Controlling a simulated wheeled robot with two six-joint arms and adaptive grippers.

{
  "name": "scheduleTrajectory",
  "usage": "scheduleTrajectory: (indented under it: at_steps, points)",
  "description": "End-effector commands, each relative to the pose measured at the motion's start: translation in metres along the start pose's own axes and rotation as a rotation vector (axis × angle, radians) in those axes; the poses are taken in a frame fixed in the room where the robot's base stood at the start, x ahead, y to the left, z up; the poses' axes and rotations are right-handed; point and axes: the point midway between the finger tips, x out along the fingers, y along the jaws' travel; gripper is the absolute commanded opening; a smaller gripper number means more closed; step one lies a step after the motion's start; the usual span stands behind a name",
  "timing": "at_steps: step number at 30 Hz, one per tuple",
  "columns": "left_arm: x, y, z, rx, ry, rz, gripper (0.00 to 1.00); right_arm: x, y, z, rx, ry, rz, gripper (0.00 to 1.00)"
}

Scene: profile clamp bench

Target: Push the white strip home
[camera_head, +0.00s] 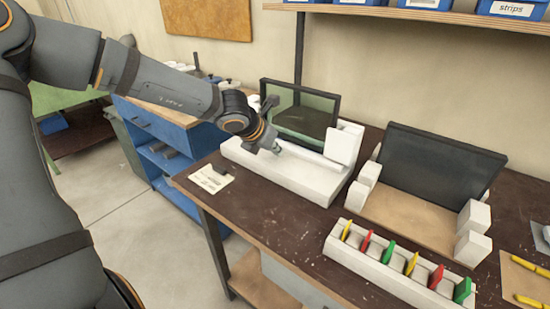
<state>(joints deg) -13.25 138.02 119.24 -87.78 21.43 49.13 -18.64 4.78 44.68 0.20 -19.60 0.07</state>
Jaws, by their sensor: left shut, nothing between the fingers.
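A long white clamp base (300,177) lies on the dark bench top, with a taller white block (343,143) at its right end. A dark-framed greenish pane (297,113) stands upright along its back. A pale narrow band (308,155) runs along the top of the base; it may be the white strip, but I cannot tell it apart surely from the base. My left gripper (277,150) is shut and empty, its tips pointing down at the left part of the base, close to the band. I cannot tell whether they touch. My right gripper is out of view.
A white rack (390,275) with red, green and yellow tabs stands at the front. A dark panel (437,166) with white corner blocks stands at the right. A small card (211,179) lies left of the base. A shelf with blue bins (512,8) hangs above.

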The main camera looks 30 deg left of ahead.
Motion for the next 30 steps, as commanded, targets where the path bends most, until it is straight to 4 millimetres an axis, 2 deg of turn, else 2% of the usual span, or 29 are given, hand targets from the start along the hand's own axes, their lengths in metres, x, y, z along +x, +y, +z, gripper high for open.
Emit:
scheduleTrajectory:
  at_steps: [8,30]
  points:
    - [-0.004,0.0,0.0,0.003,0.001,0.0,0.0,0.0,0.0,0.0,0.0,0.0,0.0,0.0]
    - [-0.058,0.0,0.046,0.001,0.001,0.0,0.0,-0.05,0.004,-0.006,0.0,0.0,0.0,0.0]
